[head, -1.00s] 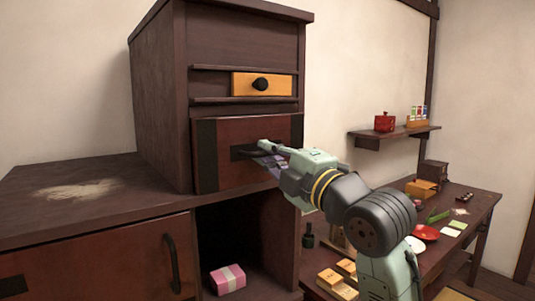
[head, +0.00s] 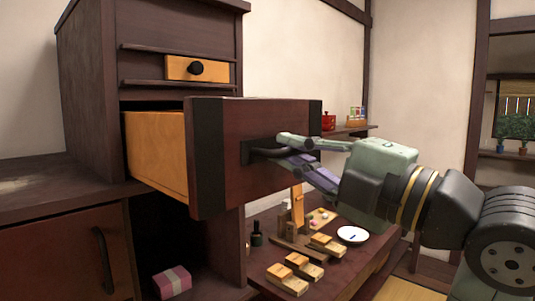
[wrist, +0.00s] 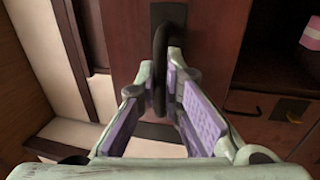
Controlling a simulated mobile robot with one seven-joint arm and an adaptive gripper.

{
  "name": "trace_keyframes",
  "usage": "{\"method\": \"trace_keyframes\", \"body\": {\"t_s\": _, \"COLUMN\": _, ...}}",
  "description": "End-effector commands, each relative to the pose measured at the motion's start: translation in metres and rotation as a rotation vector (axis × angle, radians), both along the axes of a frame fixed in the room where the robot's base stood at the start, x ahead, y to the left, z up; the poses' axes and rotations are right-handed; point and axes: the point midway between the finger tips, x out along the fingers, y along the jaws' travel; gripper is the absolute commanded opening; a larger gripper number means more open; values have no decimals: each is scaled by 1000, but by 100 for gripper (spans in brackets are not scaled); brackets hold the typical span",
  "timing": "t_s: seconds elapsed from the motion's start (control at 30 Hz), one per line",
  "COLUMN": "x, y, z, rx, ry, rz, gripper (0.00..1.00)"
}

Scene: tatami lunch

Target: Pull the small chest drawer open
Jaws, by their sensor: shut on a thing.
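The chest drawer (head: 230,165) has a dark red front with black side bands and a light wooden side. It stands well out of the dark wooden chest (head: 85,95). Its black handle (head: 268,153) is on the front. My gripper (head: 283,147) is at the handle, with its fingers on either side of it. In the wrist view the handle (wrist: 160,65) stands between the fingertips of my gripper (wrist: 162,85), and the gripper is shut on it. The drawer's inside is mostly hidden by its front.
A smaller orange drawer (head: 197,68) with a black knob sits shut above. A pink box (head: 172,282) lies in the open niche below. A low table with wooden blocks (head: 288,278) and a white plate (head: 352,235) stands behind the arm. Free floor is at the right.

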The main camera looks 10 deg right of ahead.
Motion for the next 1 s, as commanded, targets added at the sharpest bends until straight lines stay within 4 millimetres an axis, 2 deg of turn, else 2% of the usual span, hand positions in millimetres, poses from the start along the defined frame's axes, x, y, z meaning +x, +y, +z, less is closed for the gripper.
{"method": "trace_keyframes", "body": {"t_s": 0.2, "x": -12, "y": -8, "z": 0, "rx": -1, "ry": 0, "rz": 0, "gripper": 0}}
{"method": "trace_keyframes", "body": {"t_s": 0.6, "x": -13, "y": -9, "z": 0, "rx": -1, "ry": 1, "rz": 1, "gripper": 0}}
{"method": "trace_keyframes", "body": {"t_s": 0.63, "x": -13, "y": -9, "z": 0, "rx": -1, "ry": 1, "rz": 1, "gripper": 10}}
{"method": "trace_keyframes", "body": {"t_s": 0.9, "x": -13, "y": -9, "z": 0, "rx": 0, "ry": 1, "rz": 0, "gripper": 28}}
{"method": "trace_keyframes", "body": {"t_s": 1.0, "x": -13, "y": -9, "z": 0, "rx": 1, "ry": 1, "rz": 0, "gripper": 29}}
